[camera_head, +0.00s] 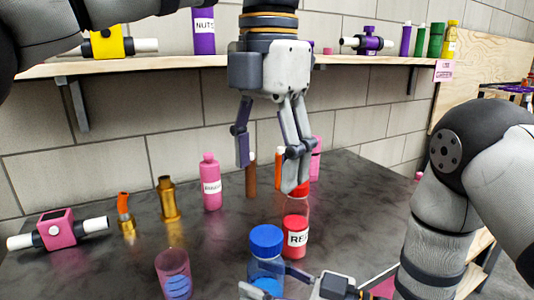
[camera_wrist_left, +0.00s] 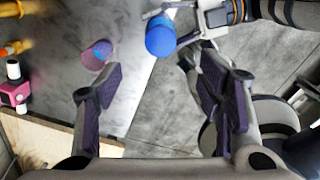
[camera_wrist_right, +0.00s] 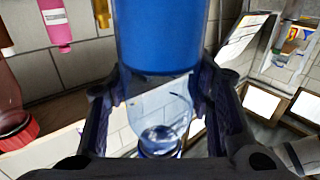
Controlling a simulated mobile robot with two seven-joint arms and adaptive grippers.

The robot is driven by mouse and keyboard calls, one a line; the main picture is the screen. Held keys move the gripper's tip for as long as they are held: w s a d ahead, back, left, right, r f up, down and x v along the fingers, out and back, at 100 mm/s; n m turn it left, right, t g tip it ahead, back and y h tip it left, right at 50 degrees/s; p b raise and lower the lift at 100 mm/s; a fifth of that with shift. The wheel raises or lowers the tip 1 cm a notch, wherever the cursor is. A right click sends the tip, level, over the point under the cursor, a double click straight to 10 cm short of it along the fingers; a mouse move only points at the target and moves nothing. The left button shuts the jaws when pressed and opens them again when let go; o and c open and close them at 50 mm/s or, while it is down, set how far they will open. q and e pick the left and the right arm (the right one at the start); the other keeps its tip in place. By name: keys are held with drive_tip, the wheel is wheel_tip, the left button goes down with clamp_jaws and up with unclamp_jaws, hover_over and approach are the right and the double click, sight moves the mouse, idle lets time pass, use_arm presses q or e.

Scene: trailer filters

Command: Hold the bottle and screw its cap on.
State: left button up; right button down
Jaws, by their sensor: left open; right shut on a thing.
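A clear bottle (camera_head: 267,268) with blue contents stands upright at the front of the dark table. A blue cap (camera_head: 266,238) sits at its top; I cannot tell how tightly. My right gripper (camera_head: 273,282) is shut around the bottle. The right wrist view, which looks upside down, shows the bottle (camera_wrist_right: 158,35) between the fingers, blue part uppermost in the picture. My left gripper (camera_head: 267,177) is open and empty, pointing down, above and behind the bottle. In the left wrist view the blue cap (camera_wrist_left: 160,37) lies beyond the open fingers, not between them.
A red bottle (camera_head: 296,222) stands just behind the blue-capped one. A pink cup (camera_head: 172,268) is on its left. A pink bottle (camera_head: 210,185), brass fittings (camera_head: 167,200) and a pink filter housing (camera_head: 57,228) stand farther left. A wall shelf (camera_head: 180,65) runs behind my left gripper.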

use_arm(q)
drive_tip(key=shift+r, duration=0.35)
